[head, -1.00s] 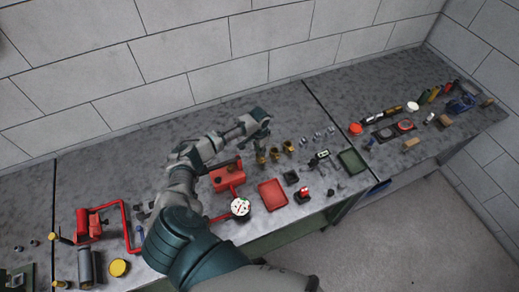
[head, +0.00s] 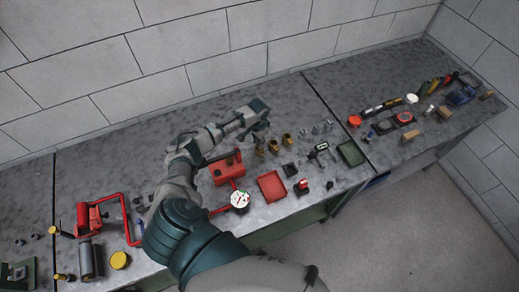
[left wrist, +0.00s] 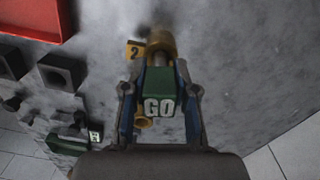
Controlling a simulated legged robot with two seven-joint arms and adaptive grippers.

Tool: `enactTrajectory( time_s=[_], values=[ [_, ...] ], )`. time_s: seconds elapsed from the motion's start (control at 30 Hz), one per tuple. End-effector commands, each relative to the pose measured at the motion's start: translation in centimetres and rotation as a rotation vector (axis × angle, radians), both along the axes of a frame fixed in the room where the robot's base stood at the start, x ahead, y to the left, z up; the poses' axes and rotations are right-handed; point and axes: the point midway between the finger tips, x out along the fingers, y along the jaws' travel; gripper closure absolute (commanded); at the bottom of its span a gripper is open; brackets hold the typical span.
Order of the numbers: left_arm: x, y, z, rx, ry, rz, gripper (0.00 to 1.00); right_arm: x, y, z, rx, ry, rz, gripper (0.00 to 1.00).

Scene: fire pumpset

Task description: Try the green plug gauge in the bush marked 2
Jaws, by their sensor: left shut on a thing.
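My left gripper (left wrist: 160,105) is shut on the green plug gauge (left wrist: 160,84), whose face reads GO. The gauge's silver pin (left wrist: 160,59) points at a brass bush (left wrist: 161,40) beside a yellow tag marked 2 (left wrist: 134,50). The pin overlaps the bush in the left wrist view; I cannot tell whether it is inside. Another brass bush (left wrist: 146,122) is partly hidden behind the gripper. In the head view my left gripper (head: 262,122) is over the row of brass bushes (head: 273,146), and the held gauge is hard to make out. My right gripper is not in view.
A red tray (head: 272,186) and a black block (head: 290,170) lie nearer the bench's front edge. Small grey parts (head: 318,128) stand right of the bushes. Bare bench lies behind them.

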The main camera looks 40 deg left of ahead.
Motion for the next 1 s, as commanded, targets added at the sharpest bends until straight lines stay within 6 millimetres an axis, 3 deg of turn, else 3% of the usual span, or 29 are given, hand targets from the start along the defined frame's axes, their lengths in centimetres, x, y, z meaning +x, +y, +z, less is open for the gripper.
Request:
enactTrajectory(
  time_s=[1.0],
  values=[
    [0.1, 0.1, 3.3, 0.0, -0.002, 0.001, 1.0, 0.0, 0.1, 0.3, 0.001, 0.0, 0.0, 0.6]
  ],
)
